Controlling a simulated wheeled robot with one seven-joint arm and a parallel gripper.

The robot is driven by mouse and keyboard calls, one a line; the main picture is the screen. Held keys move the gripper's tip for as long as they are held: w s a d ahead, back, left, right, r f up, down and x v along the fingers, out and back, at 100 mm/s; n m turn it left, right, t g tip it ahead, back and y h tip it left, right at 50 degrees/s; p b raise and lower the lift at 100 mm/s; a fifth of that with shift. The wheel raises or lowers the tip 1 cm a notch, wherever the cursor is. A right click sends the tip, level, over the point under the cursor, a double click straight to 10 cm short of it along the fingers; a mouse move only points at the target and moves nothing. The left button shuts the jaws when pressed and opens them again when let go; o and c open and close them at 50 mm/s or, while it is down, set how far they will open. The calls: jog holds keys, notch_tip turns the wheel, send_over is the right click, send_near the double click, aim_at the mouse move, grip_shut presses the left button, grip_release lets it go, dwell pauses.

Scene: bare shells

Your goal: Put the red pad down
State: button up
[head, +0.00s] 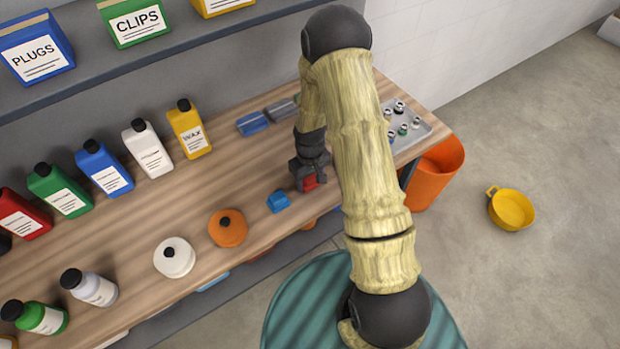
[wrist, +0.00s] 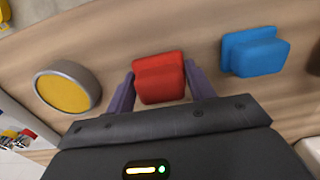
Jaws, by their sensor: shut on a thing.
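The red pad (head: 309,182) shows only in part under my gripper (head: 308,168) in the head view, over the wooden bench near its front edge. In the wrist view the red pad (wrist: 158,78) sits between the two purple fingers of my gripper (wrist: 160,90), one finger at each side. The gripper is shut on it. I cannot tell whether the pad touches the bench top (head: 255,165) or hangs just above it.
A similar blue pad (head: 278,201) lies close by, also in the wrist view (wrist: 253,52). A round yellow-topped tin (wrist: 66,92) is on the other side. An orange jar (head: 228,229) and white jar (head: 174,258) stand along the front. A grey tray (head: 412,132) holds small parts.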

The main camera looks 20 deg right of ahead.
jog(key=shift+f, duration=0.6)
jog(key=shift+f, duration=0.15)
jog(key=o, duration=0.9)
jog(key=shift+o, duration=0.2)
notch_tip(320, 180, up, 12)
jog(key=b, duration=0.3)
jog(key=shift+r, duration=0.2)
